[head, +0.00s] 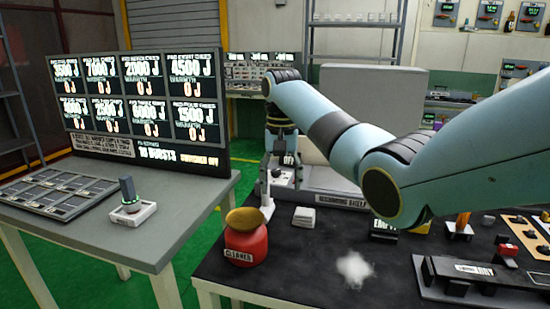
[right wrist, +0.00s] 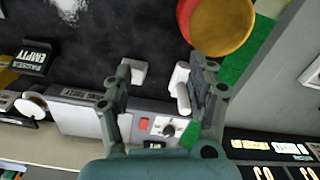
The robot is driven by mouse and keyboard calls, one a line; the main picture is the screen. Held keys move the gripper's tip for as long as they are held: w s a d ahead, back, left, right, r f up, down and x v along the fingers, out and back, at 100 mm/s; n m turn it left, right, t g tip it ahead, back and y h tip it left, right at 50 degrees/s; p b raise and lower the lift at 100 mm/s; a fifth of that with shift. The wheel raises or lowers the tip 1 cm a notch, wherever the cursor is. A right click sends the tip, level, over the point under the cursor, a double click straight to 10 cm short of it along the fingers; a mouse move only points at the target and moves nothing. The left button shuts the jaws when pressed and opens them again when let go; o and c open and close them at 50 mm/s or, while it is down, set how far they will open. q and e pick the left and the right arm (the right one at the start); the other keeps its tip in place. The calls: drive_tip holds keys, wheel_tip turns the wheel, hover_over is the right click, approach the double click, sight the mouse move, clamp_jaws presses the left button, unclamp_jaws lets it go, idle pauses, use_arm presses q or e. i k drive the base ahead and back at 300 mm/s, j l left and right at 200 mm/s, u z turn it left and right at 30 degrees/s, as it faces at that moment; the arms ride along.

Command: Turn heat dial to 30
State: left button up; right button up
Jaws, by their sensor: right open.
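The heat dial looks to be the small round knob (right wrist: 168,130) on a grey panel with a red switch (right wrist: 144,123) in the right wrist view; its pointer and scale are too small to read. In the head view the small grey unit (head: 286,178) carries a label reading OFF. My right gripper (head: 280,150) hangs down over this unit from above. In the right wrist view my right gripper (right wrist: 160,72) is open and empty, its fingers apart, with the knob seen between them lower down. Contact with the knob cannot be told. My left gripper is not in view.
A red CLEANER pot (head: 246,240) stands at the black table's left edge. A white block (head: 304,217) and white powder (head: 354,268) lie on the table. A white upright part (head: 266,195) stands beside the unit. A display board (head: 140,100) stands on the left table.

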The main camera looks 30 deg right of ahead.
sight(274, 173)
drive_tip(key=i+l, duration=0.75)
drive_tip(key=i, duration=0.05)
